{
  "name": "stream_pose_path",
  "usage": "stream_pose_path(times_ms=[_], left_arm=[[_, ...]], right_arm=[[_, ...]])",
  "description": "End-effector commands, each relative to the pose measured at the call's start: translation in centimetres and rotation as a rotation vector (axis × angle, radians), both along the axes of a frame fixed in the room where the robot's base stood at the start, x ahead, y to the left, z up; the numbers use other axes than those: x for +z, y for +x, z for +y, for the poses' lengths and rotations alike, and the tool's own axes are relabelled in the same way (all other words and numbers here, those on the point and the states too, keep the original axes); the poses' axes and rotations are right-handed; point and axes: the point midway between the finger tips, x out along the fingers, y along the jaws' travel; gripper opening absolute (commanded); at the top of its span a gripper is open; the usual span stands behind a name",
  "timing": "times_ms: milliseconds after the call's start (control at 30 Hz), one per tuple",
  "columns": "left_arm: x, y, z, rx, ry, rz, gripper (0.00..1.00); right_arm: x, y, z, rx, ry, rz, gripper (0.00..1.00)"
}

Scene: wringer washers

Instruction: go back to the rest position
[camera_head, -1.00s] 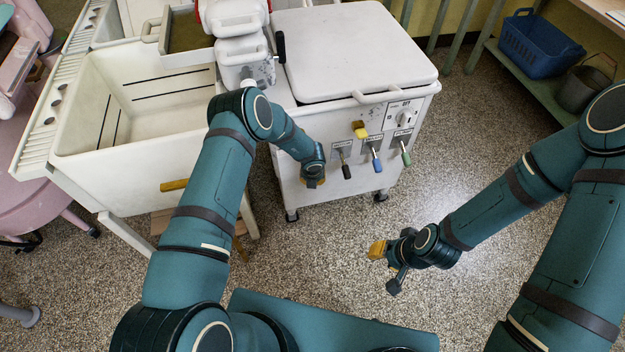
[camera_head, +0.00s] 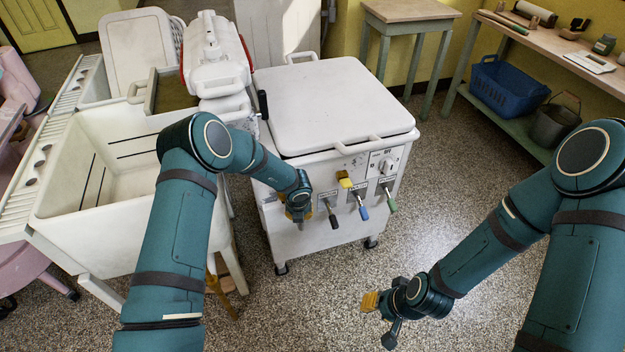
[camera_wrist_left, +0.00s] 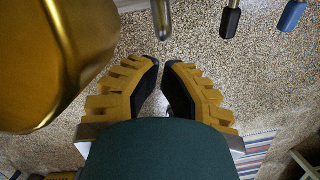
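My left gripper (camera_head: 299,212) hangs close to the front of the white washer (camera_head: 330,110), left of its levers. In the left wrist view its yellow-ridged fingers (camera_wrist_left: 162,66) show a narrow gap between dark tips, with only floor seen between them. It holds nothing visible. My right gripper (camera_head: 371,301) is above bare floor, right of and in front of the washer. Its yellow fingers are small and side-on, so I cannot tell whether they are open. Nothing is seen in it.
The washer front has yellow (camera_head: 344,180), black (camera_head: 333,220), blue (camera_head: 363,212) and green (camera_head: 391,207) handles. A large golden surface (camera_wrist_left: 55,55) is close at upper left in the wrist view. A white sink (camera_head: 70,205) stands left. Speckled floor is clear around my right gripper.

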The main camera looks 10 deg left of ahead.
Motion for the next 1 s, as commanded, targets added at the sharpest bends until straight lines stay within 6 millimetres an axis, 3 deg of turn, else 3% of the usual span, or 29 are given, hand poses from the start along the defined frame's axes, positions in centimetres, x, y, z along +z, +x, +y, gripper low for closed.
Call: stream_pose_path(times_ms=[233,367,667,1000], left_arm=[[0.0,-0.3,0.1,-0.037,0.013,0.000,0.00],[0.0,-1.6,0.4,-0.241,0.080,-0.003,0.00],[0.7,-8.3,0.3,-1.220,0.332,-0.028,0.00],[2.6,-19.2,-2.4,-2.369,0.518,-0.185,0.00]], right_arm=[[0.0,0.0,0.0,0.000,0.000,0.000,0.34],[0.0,0.0,0.0,0.000,0.000,0.000,0.34],[0.0,0.0,0.0,0.000,0.000,0.000,0.34],[0.0,0.0,0.0,0.000,0.000,0.000,0.34]])
